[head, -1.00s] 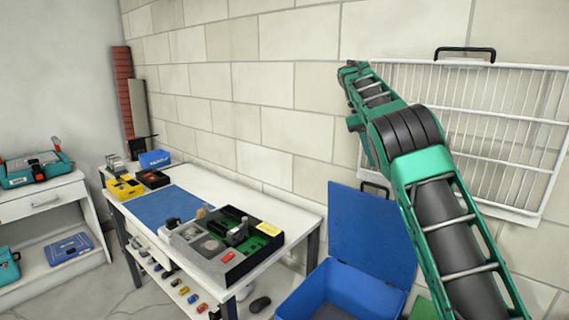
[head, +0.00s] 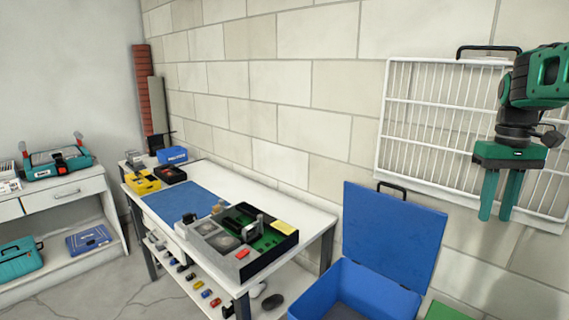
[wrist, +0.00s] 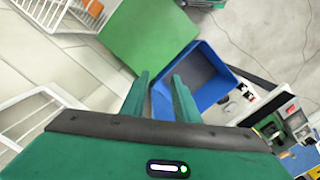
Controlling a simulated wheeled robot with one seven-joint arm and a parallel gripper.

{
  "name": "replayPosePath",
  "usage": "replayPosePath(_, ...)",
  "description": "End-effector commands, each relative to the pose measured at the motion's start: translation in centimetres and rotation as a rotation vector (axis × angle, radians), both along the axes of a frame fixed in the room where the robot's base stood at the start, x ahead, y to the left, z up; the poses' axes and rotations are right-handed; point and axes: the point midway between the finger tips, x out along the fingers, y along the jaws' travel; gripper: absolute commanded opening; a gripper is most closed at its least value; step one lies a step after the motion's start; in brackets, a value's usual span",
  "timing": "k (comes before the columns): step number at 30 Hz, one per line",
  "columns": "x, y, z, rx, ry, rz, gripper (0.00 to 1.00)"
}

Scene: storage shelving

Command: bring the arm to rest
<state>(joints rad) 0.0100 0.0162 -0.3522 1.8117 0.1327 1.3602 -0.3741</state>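My gripper (head: 498,218) hangs fingers-down at the right of the head view, in front of the white wire rack on the wall. Its two green fingers are apart with nothing between them. In the wrist view, the gripper (wrist: 160,85) also shows open and empty, with an open blue box and a green surface beyond the fingertips. The rest of my arm is mostly outside the head view.
The blue box (head: 352,292) stands open, its lid up against the wall. A white workbench (head: 318,222) holds a blue mat (head: 180,205) and a tray of parts (head: 268,262). The wire rack (head: 425,140) is close behind my gripper. Air around the fingers is clear.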

Motion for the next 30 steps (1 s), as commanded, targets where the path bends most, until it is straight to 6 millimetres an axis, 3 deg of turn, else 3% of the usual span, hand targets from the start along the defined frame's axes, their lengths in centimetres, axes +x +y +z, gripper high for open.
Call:
replayPosePath(1, -2.1, 0.1, -0.6, 0.008, -0.007, -0.036, 0.28)
replayPosePath(12, -15.4, 2.9, -6.8, 0.024, -0.044, -0.278, 0.28)
replayPosePath(18, -21.4, 4.8, -10.6, 0.016, -0.058, -0.383, 0.28)
replayPosePath(24, -24.2, 5.7, -12.7, 0.008, -0.064, -0.434, 0.28)
replayPosePath(30, -24.5, 5.9, -13.0, 0.008, -0.064, -0.441, 0.28)
